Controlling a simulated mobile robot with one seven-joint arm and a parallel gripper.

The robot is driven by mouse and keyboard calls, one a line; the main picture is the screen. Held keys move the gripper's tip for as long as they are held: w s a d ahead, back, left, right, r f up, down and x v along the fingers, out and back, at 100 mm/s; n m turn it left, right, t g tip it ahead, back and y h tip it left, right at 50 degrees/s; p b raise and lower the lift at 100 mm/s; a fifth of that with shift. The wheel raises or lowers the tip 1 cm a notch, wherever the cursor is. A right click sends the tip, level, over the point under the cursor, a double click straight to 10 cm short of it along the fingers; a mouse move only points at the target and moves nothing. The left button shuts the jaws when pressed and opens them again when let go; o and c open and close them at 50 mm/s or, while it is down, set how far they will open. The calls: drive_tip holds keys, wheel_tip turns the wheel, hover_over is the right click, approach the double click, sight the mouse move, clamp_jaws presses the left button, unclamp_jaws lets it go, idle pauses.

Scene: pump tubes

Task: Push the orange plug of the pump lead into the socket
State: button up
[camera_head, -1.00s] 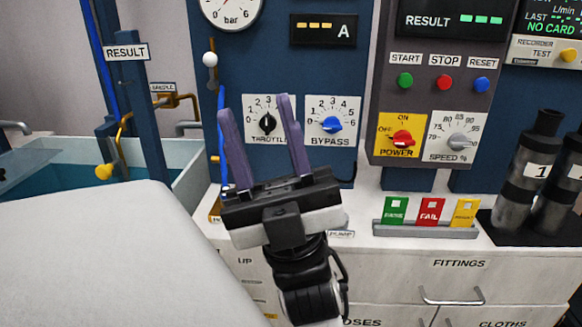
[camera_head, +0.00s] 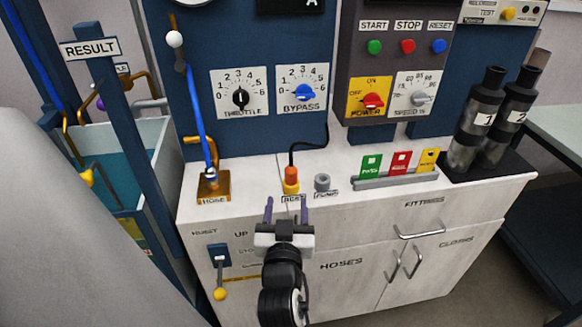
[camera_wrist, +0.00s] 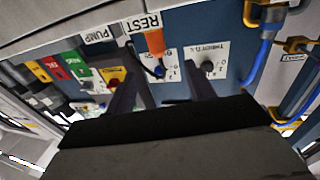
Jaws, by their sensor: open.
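The orange plug (camera_head: 291,174) of the pump lead stands upright in a yellow holder (camera_head: 291,187) behind a label that reads REST in the wrist view. A black lead (camera_head: 306,146) rises from the plug to the blue panel. The grey round socket (camera_head: 322,182) stands just right of the plug, behind the PUMP label. My gripper (camera_head: 286,207) is open and empty, in front of the counter edge and short of the plug. In the wrist view, which is upside down, the orange plug (camera_wrist: 155,43) shows beyond and between my spread fingers (camera_wrist: 158,82).
A blue hose (camera_head: 195,110) runs down to a brass fitting (camera_head: 212,187) left of the plug. A tray of green, red and yellow cards (camera_head: 397,178) and dark cylinders (camera_head: 478,120) stand to the right. Drawers with handles (camera_head: 421,231) lie below the counter.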

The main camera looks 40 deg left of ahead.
sight(291, 177)
drive_tip(key=shift+h, duration=0.3)
drive_tip(key=x, duration=0.5)
drive_tip(key=f+x, duration=0.1)
drive_tip(key=x, duration=0.2)
drive_tip(key=shift+w, duration=0.3)
drive_tip(key=w+a, duration=0.1)
drive_tip(key=w+a+r+p, duration=0.1)
drive_tip(key=w, duration=0.1)
drive_tip(key=shift+w+a+p, duration=0.15)
drive_tip(key=shift+a+p, duration=0.1)
drive_tip(key=shift+p, duration=0.05)
drive_tip(key=shift+w+a+f, duration=0.1)
drive_tip(key=shift+w+a, duration=0.2)
drive_tip(key=shift+w, duration=0.1)
drive_tip(key=c, duration=1.1)
drive_tip(key=shift+o, duration=0.2)
